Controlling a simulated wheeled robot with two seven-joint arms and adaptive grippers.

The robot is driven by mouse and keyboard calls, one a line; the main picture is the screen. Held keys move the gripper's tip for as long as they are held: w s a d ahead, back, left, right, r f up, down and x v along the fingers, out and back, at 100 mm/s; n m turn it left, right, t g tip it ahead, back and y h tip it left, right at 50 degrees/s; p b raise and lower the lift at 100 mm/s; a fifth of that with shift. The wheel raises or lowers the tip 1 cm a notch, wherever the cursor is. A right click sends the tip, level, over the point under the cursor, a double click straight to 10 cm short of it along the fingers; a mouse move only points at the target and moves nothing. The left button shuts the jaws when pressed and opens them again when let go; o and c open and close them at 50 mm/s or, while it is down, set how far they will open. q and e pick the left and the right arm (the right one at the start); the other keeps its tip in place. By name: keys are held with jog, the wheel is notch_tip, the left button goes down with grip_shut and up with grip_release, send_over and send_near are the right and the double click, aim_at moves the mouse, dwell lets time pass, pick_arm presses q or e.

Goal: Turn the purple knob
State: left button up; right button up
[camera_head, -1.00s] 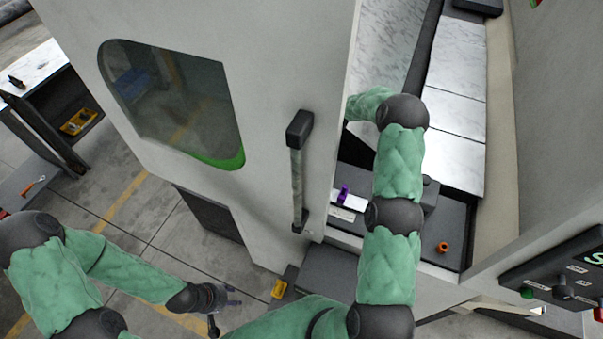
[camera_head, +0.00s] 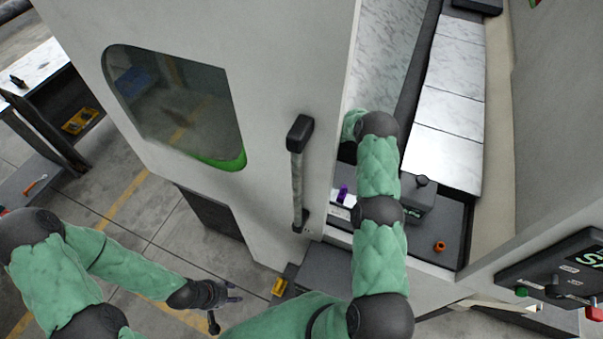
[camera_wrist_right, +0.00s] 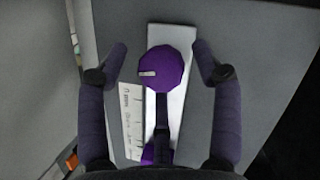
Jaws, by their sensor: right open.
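The purple knob (camera_head: 342,193) stands by a white label plate inside the machine, just right of the door edge in the head view. In the right wrist view the purple knob (camera_wrist_right: 172,82) shows from above as a faceted purple head with a pale mark. My right gripper (camera_wrist_right: 161,62) is open, one finger on each side of the knob with gaps between. In the head view the right gripper is hidden behind the machine door and my arm. My left gripper (camera_head: 222,295) hangs low over the floor, away from the knob; its finger opening is too small to judge.
The grey machine door (camera_head: 270,60) with its upright handle (camera_head: 297,175) stands left of my right arm. An orange knob (camera_head: 440,246) sits on the dark panel. A control box (camera_head: 565,270) is at the right. A marble-topped table (camera_head: 45,75) stands far left.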

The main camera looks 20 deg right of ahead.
jog(key=shift+c, duration=0.3)
jog(key=shift+d, duration=0.1)
jog(key=c, duration=1)
jog(key=shift+r+m+t+h+b, duration=0.1)
jog(key=shift+m+t+h+b, duration=0.25)
jog(key=shift+m, duration=0.75)
jog(key=shift+r+m+t+h+b, duration=0.1)
jog(key=shift+m+t, duration=0.35)
jog(key=shift+m, duration=0.65)
jog(key=shift+c, duration=0.2)
jog(key=o, duration=1)
jog(key=shift+w, duration=0.1)
jog(key=shift+o, duration=0.5)
jog(key=shift+a+f, duration=0.15)
jog(key=shift+a, duration=0.15)
jog(key=shift+d, duration=0.1)
jog(key=shift+s+d+r, duration=0.2)
jog(key=shift+d+r, duration=0.1)
jog(key=shift+r, duration=0.2)
jog(key=v, duration=1)
jog(key=shift+r, duration=0.45)
